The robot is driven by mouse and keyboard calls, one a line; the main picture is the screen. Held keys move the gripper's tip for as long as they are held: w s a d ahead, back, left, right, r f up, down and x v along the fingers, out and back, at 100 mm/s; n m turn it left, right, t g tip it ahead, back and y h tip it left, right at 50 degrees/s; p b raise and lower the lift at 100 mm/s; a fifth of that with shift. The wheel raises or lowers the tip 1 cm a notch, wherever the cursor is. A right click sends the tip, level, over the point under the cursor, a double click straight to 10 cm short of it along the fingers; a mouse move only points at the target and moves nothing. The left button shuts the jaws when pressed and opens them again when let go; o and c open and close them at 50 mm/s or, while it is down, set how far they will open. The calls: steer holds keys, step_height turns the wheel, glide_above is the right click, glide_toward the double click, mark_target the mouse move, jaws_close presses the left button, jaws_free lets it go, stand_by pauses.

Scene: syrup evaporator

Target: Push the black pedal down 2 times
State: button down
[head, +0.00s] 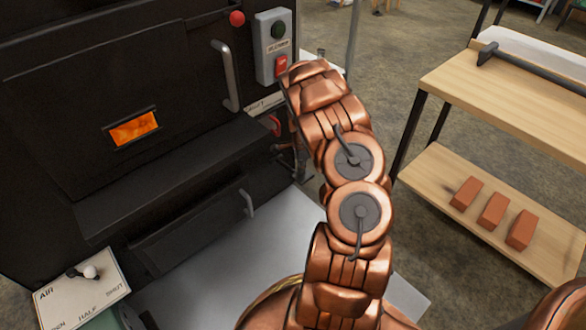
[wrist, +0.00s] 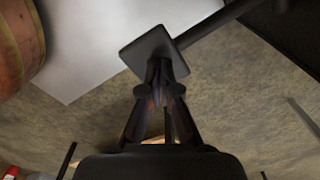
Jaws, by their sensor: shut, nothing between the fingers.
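The black pedal (wrist: 150,52) shows in the wrist view as a square black plate on a dark rod that runs to the upper right. My gripper (wrist: 161,72) is shut and empty, with its fingertips at the near edge of the plate. I cannot tell whether they touch it or sit just above it. In the head view my copper arm covers the middle, and both the pedal and my gripper are hidden.
The black evaporator (head: 75,90) with a glowing window fills the left. A blower switch box (head: 270,45) is at its right corner. A pale metal floor sheet (head: 210,285) lies in front. A wooden shelf table (head: 510,90) with bricks stands right.

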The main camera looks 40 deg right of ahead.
steer(key=shift+w+f+b, duration=0.2)
steer(key=shift+f+b, duration=0.6)
steer(key=shift+f, duration=0.9)
steer(key=shift+w+f+b, duration=0.15)
steer(key=shift+f+b, duration=0.65)
steer(key=shift+f, duration=0.9)
steer(key=shift+s+r+p, duration=0.2)
steer(key=shift+r+p, duration=0.25)
steer(key=shift+r, duration=0.9)
steer(key=shift+s+r+p, duration=0.2)
steer(key=shift+r+p, duration=0.3)
steer(key=shift+r, duration=0.85)
steer(key=shift+s+r+p, duration=0.2)
steer(key=shift+r+p, duration=0.25)
steer(key=shift+r, duration=0.9)
